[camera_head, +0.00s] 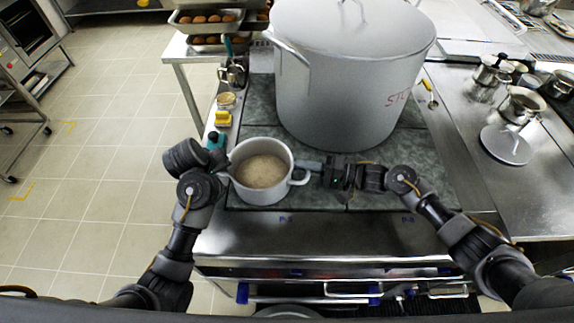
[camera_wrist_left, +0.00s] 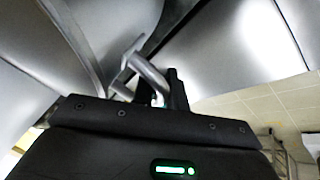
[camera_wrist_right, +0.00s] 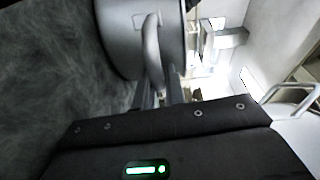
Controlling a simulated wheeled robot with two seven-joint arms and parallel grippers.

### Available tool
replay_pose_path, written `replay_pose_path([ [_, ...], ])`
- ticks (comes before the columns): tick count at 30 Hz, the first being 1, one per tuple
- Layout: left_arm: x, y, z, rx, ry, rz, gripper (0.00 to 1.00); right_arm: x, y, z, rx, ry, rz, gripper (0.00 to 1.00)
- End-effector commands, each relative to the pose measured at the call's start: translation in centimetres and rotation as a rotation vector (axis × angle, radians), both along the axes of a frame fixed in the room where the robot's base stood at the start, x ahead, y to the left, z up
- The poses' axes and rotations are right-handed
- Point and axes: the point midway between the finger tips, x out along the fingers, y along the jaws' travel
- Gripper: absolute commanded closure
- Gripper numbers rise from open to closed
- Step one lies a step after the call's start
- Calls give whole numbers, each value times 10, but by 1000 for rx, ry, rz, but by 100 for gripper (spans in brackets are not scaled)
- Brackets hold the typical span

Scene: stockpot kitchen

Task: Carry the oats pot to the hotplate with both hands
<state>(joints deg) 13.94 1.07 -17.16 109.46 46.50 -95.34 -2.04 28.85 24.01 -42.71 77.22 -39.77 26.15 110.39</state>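The oats pot (camera_head: 262,170), grey and filled with pale oats, is upright at the front left of the dark green hotplate (camera_head: 330,190). I cannot tell whether its base touches the plate. My left gripper (camera_head: 226,168) is at its left handle, and its fingers look closed around the bar (camera_wrist_left: 150,74) in the left wrist view. My right gripper (camera_head: 312,167) is at the right handle (camera_head: 301,175). In the right wrist view its fingers (camera_wrist_right: 158,92) sit on both sides of the handle (camera_wrist_right: 152,50). The left fingertips are mostly hidden in the head view.
A large lidded stockpot (camera_head: 345,85) stands right behind the oats pot and fills much of the hotplate. A yellow item (camera_head: 223,118) and a small jar (camera_head: 227,100) stand along the left edge. Small pots (camera_head: 520,105) and a round lid (camera_head: 506,145) lie on the right counter.

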Motion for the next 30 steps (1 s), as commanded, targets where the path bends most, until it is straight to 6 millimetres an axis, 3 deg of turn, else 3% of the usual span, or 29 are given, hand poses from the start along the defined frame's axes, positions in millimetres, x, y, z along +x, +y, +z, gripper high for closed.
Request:
replay_pose_path([
  [1, 0, 1, 0, 3, 1, -1, 80, 2, -2, -1, -5, 0, -6, 83],
  [5, 0, 1, 0, 2, 0, -1, 64, 1, -1, 0, -4, 0, -4, 66],
  [16, -2, 3, 7, 3, -3, 0, 64, 0, 0, 0, -1, 0, -1, 66],
  [30, -33, 10, 63, 2, 0, -2, 64, 0, 0, 0, -1, 0, 0, 66],
])
